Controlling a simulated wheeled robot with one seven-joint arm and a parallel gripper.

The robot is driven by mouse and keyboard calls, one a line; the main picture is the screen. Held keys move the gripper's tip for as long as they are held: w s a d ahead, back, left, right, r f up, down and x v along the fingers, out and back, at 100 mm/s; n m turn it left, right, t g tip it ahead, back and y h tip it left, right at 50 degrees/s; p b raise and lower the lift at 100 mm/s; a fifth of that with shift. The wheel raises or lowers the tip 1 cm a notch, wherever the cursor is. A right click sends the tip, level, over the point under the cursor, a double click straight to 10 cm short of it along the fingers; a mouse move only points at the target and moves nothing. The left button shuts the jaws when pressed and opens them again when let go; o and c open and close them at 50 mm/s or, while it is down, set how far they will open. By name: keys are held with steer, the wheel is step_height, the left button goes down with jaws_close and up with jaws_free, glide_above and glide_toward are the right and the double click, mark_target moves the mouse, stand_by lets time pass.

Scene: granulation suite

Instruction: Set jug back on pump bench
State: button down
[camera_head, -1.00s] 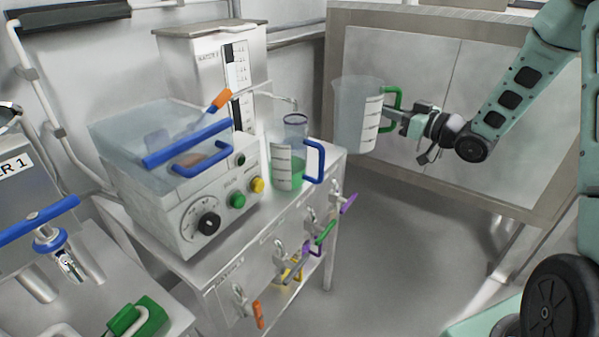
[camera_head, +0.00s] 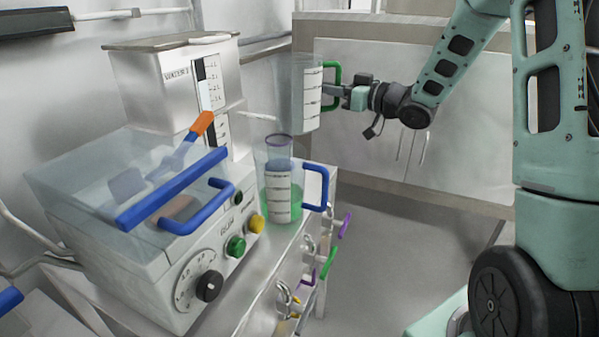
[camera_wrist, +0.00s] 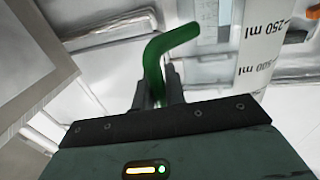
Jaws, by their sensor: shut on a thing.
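A clear jug with a green handle and a white scale strip (camera_head: 308,100) is held in the air, upright, right of the water tank and above the floor beside the pump bench. My gripper (camera_head: 334,90) is shut on its green handle. In the wrist view the green handle (camera_wrist: 154,68) sits between the fingers and the jug's scale (camera_wrist: 262,45) shows at right. The pump bench (camera_head: 318,190) carries a second clear jug with a blue handle (camera_head: 316,188) and green liquid, at its back right corner.
A bath unit with a clear lid, blue handles and knobs (camera_head: 190,255) fills most of the bench. The steel water tank (camera_head: 150,90) stands behind it. Valves with coloured levers (camera_head: 325,258) hang along the bench front. A framed panel (camera_head: 450,130) stands at the back right.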

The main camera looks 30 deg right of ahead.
step_height(320, 180, down, 17)
steer(key=shift+r+b, duration=0.1)
steer(key=shift+b, duration=0.7)
steer(key=c, duration=1.9)
jaws_free()
steer(key=o, duration=0.4)
steer(key=shift+o, duration=0.2)
steer(key=shift+r, duration=0.1)
steer(key=v, duration=1.2)
steer(key=shift+b, duration=0.35)
